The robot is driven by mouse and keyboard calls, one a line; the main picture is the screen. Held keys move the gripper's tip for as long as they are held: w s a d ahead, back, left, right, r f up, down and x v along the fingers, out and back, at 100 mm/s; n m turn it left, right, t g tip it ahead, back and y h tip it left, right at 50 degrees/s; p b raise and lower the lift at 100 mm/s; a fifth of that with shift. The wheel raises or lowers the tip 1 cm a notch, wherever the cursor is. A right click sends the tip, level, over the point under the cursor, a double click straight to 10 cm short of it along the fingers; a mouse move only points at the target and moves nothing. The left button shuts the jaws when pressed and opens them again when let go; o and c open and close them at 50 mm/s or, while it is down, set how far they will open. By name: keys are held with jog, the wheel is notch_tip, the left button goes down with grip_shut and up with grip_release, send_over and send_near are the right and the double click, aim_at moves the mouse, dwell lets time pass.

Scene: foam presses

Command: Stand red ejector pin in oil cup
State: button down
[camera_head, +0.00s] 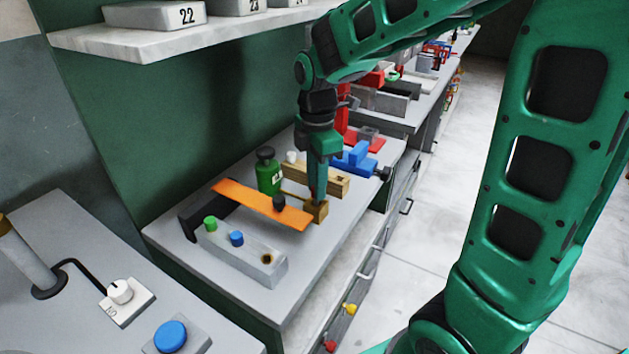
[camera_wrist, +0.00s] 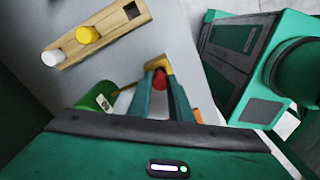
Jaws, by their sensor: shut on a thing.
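My gripper (camera_head: 318,196) points down over the bench and is shut on the red ejector pin. In the wrist view the red pin (camera_wrist: 159,79) shows as a red end between the two green fingertips (camera_wrist: 161,90). A small tan square cup (camera_head: 318,212), which looks like the oil cup, is directly below the fingertips. It also shows in the wrist view (camera_wrist: 157,62), just past the pin. The pin's lower end is hidden, so I cannot tell whether it is inside the cup or above it.
An orange strip (camera_head: 250,202) and a green can (camera_head: 268,176) are close left of my gripper. A wooden rack (camera_head: 330,184) with white and yellow pins (camera_wrist: 87,34) stands behind. A grey block (camera_head: 247,262) holding green and blue pins lies in front.

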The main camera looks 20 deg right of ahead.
jog(key=shift+f, duration=0.55)
jog(key=c, duration=1.5)
grip_release()
jog(key=shift+c, duration=0.2)
notch_tip(320, 180, up, 11)
jog(key=shift+f, duration=0.2)
jog(key=shift+d, duration=0.1)
jog(key=s+d+f+m, duration=0.4)
jog(key=s+d+m, duration=0.4)
jog(key=s+m, duration=0.3)
jog(key=s+d+f+m, duration=0.4)
jog(key=s+d+m, duration=0.4)
jog(key=s+m, duration=0.4)
jog(key=shift+s+d+f+m, duration=0.15)
jog(key=shift+f+m, duration=0.1)
jog(key=shift+m, duration=0.65)
